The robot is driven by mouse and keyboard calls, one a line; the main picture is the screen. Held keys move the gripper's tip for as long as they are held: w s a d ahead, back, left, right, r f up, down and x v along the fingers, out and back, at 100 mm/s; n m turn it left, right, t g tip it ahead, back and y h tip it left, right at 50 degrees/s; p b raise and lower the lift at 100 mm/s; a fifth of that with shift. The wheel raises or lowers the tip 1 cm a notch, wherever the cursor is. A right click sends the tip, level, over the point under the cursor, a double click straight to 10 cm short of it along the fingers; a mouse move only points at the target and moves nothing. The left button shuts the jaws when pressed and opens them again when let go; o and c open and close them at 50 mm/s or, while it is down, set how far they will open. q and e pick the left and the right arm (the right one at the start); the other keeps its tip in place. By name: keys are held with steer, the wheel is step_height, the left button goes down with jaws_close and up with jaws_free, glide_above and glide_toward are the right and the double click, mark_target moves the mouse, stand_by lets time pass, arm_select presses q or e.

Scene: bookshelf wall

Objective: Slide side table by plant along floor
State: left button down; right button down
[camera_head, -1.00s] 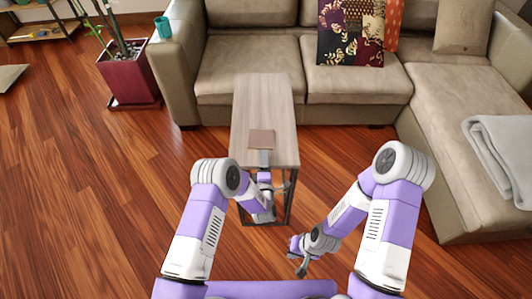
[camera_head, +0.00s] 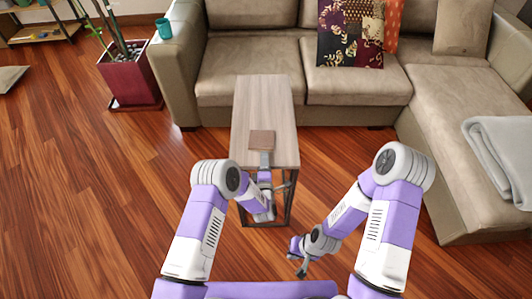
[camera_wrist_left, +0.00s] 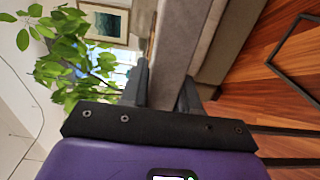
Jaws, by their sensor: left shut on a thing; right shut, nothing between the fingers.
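The side table (camera_head: 266,105) has a long pale wood-grain top and a dark thin frame. It stands on the floor in front of the sofa, its long side pointing towards me. My left gripper (camera_head: 265,160) is at the near short edge of the top and is shut on it. In the left wrist view, the fingers (camera_wrist_left: 163,90) sit on both sides of the top (camera_wrist_left: 176,40). The lower finger is partly hidden in the head view. My right gripper (camera_head: 302,268) is shut and empty, low over the floor right of the table. The potted plant (camera_head: 127,70) stands at the left.
The beige sofa (camera_head: 250,75) is close behind the table, and its chaise (camera_head: 455,130) bounds the right. A small brown square (camera_head: 261,138) lies on the tabletop. A teal cup (camera_head: 163,27) is on the sofa arm. Wood floor (camera_head: 110,190) is clear to the left.

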mark_target(261, 139)
arm_select(q)
steer(key=shift+w+a+r, duration=0.1)
steer(key=shift+w+a, duration=0.05)
steer(key=shift+w, duration=1.1)
steer(key=shift+w+a+r, duration=0.1)
steer(key=shift+w+a, duration=0.05)
steer(key=shift+w, duration=1.1)
steer(key=shift+w+a, duration=0.2)
steer(key=shift+w, duration=2.35)
